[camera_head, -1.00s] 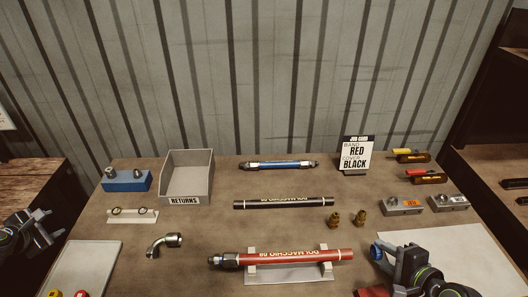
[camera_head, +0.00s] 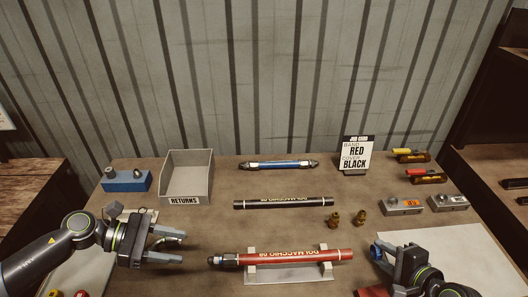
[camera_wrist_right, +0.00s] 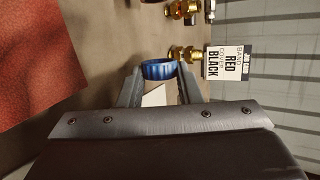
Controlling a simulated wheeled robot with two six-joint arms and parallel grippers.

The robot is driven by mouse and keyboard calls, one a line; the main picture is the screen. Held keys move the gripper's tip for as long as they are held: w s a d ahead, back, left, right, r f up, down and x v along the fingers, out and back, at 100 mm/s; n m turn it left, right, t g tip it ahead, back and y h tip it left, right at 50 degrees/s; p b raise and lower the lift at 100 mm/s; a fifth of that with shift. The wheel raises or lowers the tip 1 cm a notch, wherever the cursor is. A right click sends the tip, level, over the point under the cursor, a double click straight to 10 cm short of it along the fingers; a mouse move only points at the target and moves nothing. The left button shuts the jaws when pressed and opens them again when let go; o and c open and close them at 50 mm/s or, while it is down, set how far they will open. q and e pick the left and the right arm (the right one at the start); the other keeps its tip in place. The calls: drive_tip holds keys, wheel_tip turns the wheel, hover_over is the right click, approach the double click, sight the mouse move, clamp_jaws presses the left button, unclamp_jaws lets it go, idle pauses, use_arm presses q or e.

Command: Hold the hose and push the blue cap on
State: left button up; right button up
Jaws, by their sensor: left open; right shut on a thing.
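The red hose (camera_head: 295,256) with a dark metal fitting at its left end lies on a light cradle (camera_head: 290,275) at the front middle of the table. My left gripper (camera_head: 180,249) is open, left of that fitting and apart from it, over the bent metal elbow, which is partly hidden by the fingers. My right gripper (camera_head: 380,252) is shut on the blue cap (camera_head: 376,250), to the right of the hose's bare right end and apart from it. In the right wrist view the blue cap (camera_wrist_right: 159,69) sits between the fingertips as a ring.
A black hose (camera_head: 283,203) and a blue hose (camera_head: 279,164) lie behind. Two brass fittings (camera_head: 334,219) stand right of the black hose. A grey returns bin (camera_head: 187,176), a blue block (camera_head: 127,181) and a job card (camera_head: 356,155) stand farther back.

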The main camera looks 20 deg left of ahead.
sight(222, 257)
use_arm(q)
drive_tip(key=shift+g, duration=0.4)
drive_tip(key=shift+s+d+r+x, duration=0.1)
drive_tip(key=shift+x, duration=2.05)
drive_tip(key=shift+s+d+r+x, duration=0.1)
drive_tip(key=shift+s+x, duration=0.05)
drive_tip(key=shift+x, duration=1.95)
drive_tip(key=shift+s+d+r+x, duration=0.1)
drive_tip(key=shift+x, duration=2.05)
drive_tip(key=c, duration=0.8)
drive_tip(key=o, duration=0.8)
drive_tip(key=shift+a, duration=0.1)
drive_tip(key=v, duration=1.2)
